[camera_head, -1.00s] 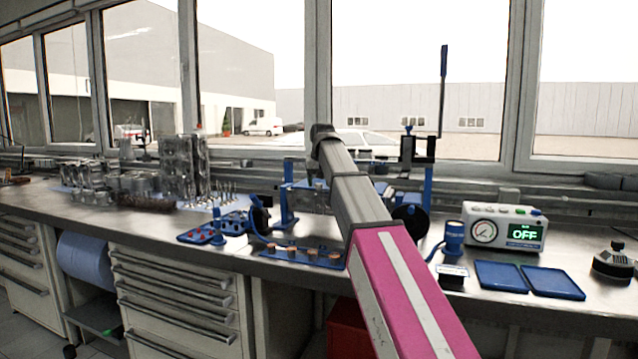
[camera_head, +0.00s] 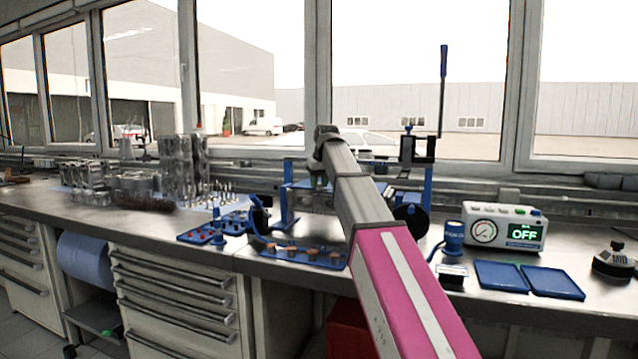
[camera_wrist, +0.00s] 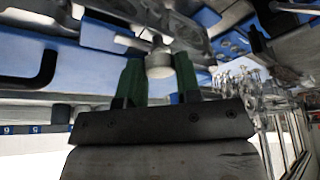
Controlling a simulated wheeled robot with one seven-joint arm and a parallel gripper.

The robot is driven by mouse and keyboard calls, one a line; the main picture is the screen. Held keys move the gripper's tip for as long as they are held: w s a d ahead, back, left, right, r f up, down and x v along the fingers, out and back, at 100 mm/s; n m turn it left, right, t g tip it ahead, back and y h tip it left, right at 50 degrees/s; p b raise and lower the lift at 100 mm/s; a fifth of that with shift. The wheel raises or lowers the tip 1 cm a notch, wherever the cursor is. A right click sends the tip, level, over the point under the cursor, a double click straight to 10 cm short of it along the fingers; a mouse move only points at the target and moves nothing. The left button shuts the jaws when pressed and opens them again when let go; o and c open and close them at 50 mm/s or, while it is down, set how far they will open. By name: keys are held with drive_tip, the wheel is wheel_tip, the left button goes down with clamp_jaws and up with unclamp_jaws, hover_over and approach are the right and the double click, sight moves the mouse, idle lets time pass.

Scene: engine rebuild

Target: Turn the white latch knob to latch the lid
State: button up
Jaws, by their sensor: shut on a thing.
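The white latch knob (camera_wrist: 159,64) shows in the wrist view as a pale round piece between the green fingers of my gripper (camera_wrist: 158,80). The fingers are shut on it from both sides. Above it in that view are blue and grey metal parts, one with a dark handle (camera_wrist: 38,70). Which of these parts is the lid I cannot tell.
A gauge box (camera_head: 505,228) reading OFF and two blue trays (camera_head: 553,282) lie right of my arm. A blue tray of copper-coloured pieces (camera_head: 305,256) lies in front of the fixture. Metal engine parts (camera_head: 182,165) stand at the left. A tall blue-handled lever (camera_head: 443,90) rises behind.

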drive_tip(key=shift+n, duration=0.3)
drive_tip(key=o, duration=0.9)
drive_tip(key=v, duration=1)
drive_tip(key=shift+r, duration=0.4)
drive_tip(key=shift+s+d, duration=0.1)
